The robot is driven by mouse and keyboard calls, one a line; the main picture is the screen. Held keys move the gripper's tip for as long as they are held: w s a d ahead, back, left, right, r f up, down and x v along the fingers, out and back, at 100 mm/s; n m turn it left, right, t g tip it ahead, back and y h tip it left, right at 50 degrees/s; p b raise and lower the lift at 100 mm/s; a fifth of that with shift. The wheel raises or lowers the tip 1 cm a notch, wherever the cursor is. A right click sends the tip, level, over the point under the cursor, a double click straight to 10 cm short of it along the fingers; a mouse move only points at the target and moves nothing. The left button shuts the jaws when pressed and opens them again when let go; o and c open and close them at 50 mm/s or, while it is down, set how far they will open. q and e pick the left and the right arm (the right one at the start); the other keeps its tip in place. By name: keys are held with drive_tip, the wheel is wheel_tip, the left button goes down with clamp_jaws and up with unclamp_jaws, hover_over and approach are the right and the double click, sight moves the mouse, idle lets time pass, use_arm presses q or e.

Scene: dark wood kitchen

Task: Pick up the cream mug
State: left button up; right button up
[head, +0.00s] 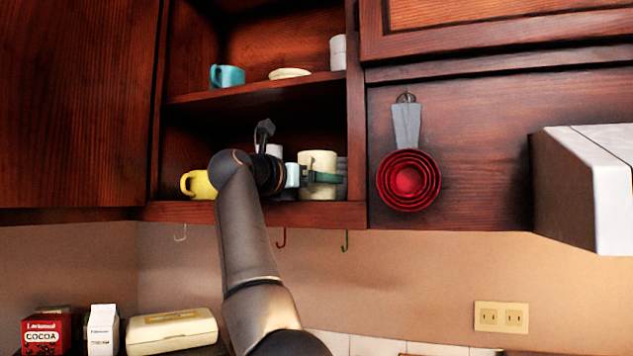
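The cream mug (318,160) stands on the lower shelf of the open cupboard, towards its right side. In the head view one arm, which I take to be my right, rises from the bottom centre into the cupboard. My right gripper (311,178) points rightwards at the mug, level with its lower half. A dark piece and a green piece cross in front of the mug there. The far side of the mug is hidden, so I cannot tell whether the fingers are closed on it. My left gripper is not in view.
A yellow mug (199,184) stands left of my wrist on the same shelf. A grey item (342,172) is close to the cream mug's right. The upper shelf (255,92) holds a teal mug (227,76), a dish and white cups. Red measuring cups (408,180) hang on the right.

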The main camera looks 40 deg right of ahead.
drive_tip(key=c, duration=1)
drive_tip(key=shift+r, duration=0.1)
